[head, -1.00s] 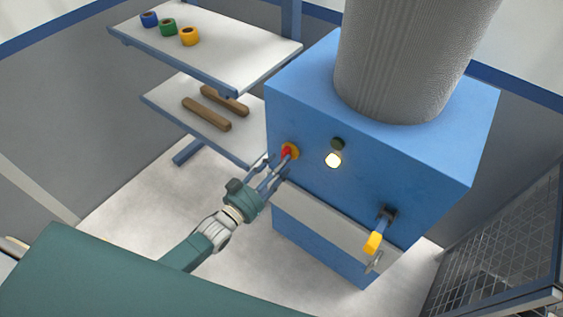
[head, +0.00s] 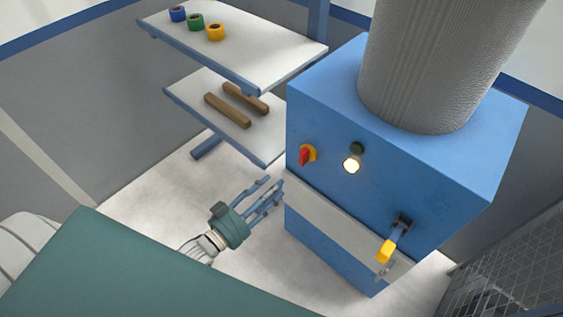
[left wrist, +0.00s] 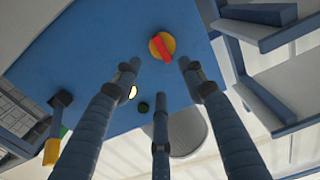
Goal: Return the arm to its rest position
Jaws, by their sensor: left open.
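My left gripper (head: 272,193) is open and empty in the head view, to the lower left of the blue machine's front and apart from the red knob. Its three fingers also show in the left wrist view (left wrist: 158,85), spread and with nothing between them. The red knob on a yellow disc (head: 307,155) is on the blue machine (head: 340,200); it also shows in the left wrist view (left wrist: 162,46), beyond the fingertips. My right gripper is in neither view.
A lit lamp (head: 351,166) and a yellow-ended lever (head: 387,250) are on the machine front. A shelf (head: 250,55) holds blue, green and yellow rings; the lower shelf (head: 190,95) holds two brown bars. A mesh fence (head: 505,275) stands at right. The floor left of the machine is clear.

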